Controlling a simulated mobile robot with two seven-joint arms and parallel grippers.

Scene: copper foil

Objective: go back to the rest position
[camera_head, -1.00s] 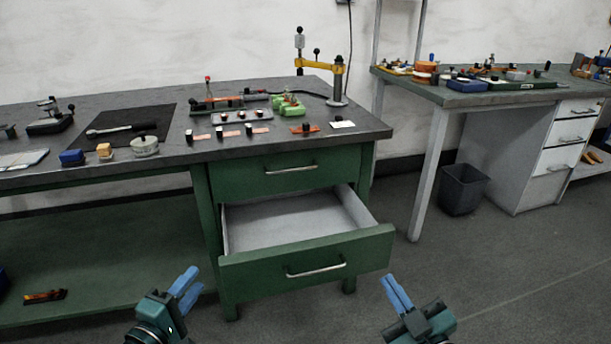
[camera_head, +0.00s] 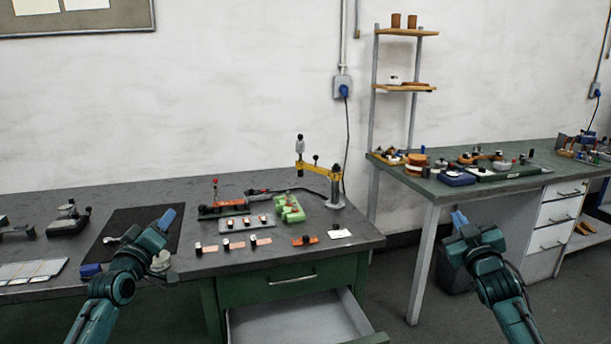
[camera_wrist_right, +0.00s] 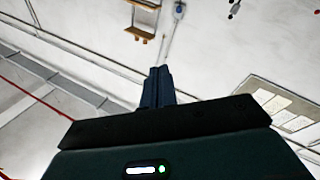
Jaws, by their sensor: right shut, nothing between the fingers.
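My left gripper (camera_head: 167,218) is raised over the left part of the near workbench. Its blue fingers overlap in the head view, so I cannot tell whether they are apart. My right gripper (camera_head: 459,219) is raised at the right, in front of the far bench's left end. Its blue fingers also show in the right wrist view (camera_wrist_right: 158,86), side by side, shut and empty, pointing up toward the wall and shelf.
The near workbench (camera_head: 330,258) holds small parts, a green fixture (camera_head: 290,208) and a yellow-armed stand (camera_head: 318,170). Its lower drawer (camera_head: 300,318) is open. The far bench (camera_head: 432,188) carries more parts, with a shelf post behind. Floor shows between the benches.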

